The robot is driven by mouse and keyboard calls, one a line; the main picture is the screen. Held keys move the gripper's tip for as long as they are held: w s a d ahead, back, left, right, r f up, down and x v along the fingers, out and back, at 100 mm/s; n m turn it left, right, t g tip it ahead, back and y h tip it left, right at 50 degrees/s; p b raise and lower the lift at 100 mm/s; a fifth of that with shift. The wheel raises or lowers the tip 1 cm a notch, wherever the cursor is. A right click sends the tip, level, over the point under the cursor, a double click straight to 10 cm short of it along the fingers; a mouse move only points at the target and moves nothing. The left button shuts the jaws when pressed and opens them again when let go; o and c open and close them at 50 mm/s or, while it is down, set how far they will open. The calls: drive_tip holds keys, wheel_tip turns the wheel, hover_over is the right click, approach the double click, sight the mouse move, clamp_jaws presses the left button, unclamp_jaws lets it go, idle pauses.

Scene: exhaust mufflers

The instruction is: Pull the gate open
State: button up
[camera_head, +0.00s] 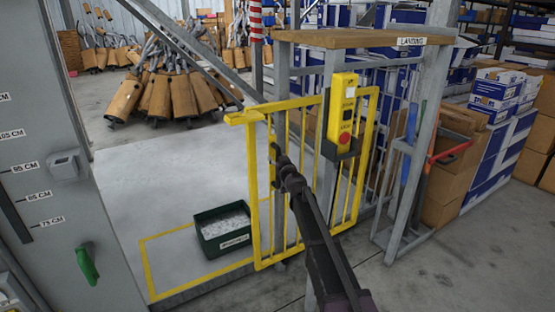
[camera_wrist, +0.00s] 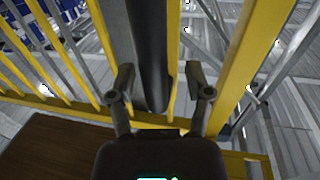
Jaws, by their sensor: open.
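The yellow barred gate (camera_head: 256,190) stands upright beside the grey post under the landing sign. Its bars also show in the wrist view (camera_wrist: 62,55). A dark upright bar, apparently the gate's handle (camera_wrist: 150,60), lies between the spread fingers of my gripper (camera_wrist: 162,78). Both fingers look apart from it. In the head view my gripper (camera_head: 279,157) is at the gate's near side, at mid-height, and partly covers the handle. Its fingertips are hard to make out there. I cannot tell from this angle whether the gate is ajar.
A yellow control box (camera_head: 342,112) with a red button hangs on the post. A dark green bin (camera_head: 208,239) stands on the floor left of the gate, within yellow floor lines. A rack with tools (camera_head: 400,195) stands to the right. Mufflers (camera_head: 165,92) lie behind.

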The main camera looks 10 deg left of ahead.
drive_tip(key=v, duration=1.2)
idle(0.4)
